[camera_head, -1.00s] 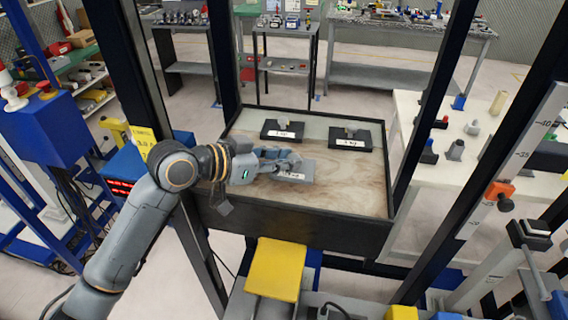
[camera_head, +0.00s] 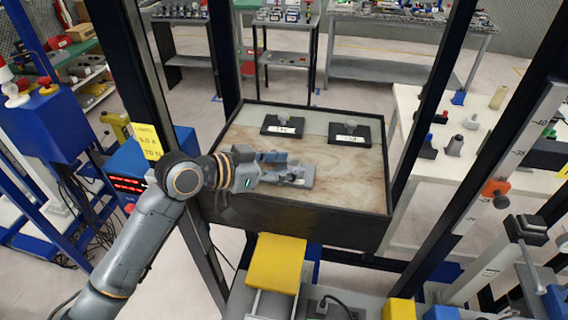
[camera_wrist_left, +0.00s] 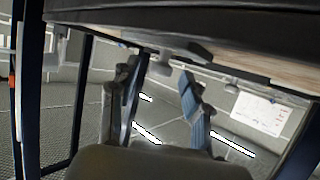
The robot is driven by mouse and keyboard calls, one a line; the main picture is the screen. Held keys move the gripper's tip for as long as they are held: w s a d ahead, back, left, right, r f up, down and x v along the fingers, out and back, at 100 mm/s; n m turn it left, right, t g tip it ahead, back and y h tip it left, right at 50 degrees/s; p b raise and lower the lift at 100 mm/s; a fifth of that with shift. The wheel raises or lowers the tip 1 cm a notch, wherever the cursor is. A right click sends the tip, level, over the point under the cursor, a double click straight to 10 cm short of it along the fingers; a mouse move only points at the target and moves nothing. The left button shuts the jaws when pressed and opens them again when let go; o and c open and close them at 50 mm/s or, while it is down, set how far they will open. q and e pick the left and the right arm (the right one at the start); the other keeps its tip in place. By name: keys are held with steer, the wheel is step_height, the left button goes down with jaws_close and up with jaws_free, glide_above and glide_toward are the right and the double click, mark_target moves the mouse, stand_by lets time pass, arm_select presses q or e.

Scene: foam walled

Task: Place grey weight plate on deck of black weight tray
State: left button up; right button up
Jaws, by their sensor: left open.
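The grey weight plate (camera_head: 304,182) is at the front middle of the black weight tray (camera_head: 300,219), over its wooden deck. In the head view it appears to lie on the deck; my fingers hide part of it. My left gripper (camera_head: 290,170) is at the plate, reaching in from the left, with open jaws. In the left wrist view its two fingers (camera_wrist_left: 162,105) stand apart, with a grey knob (camera_wrist_left: 162,68) between them, below the plate's grey edge in this turned picture. Contact with the knob cannot be told. My right gripper is out of view.
Two black weights (camera_head: 283,126) (camera_head: 349,131) with white labels stand at the back of the deck. Dark upright posts (camera_head: 427,95) frame the tray. A yellow block (camera_head: 276,262) is in front. The deck's right side is clear.

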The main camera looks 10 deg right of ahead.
arm_select(q)
steer(key=shift+r, duration=0.3)
steer(key=b+v, duration=0.3)
steer(key=v, duration=0.9)
steer(key=shift+f, duration=0.15)
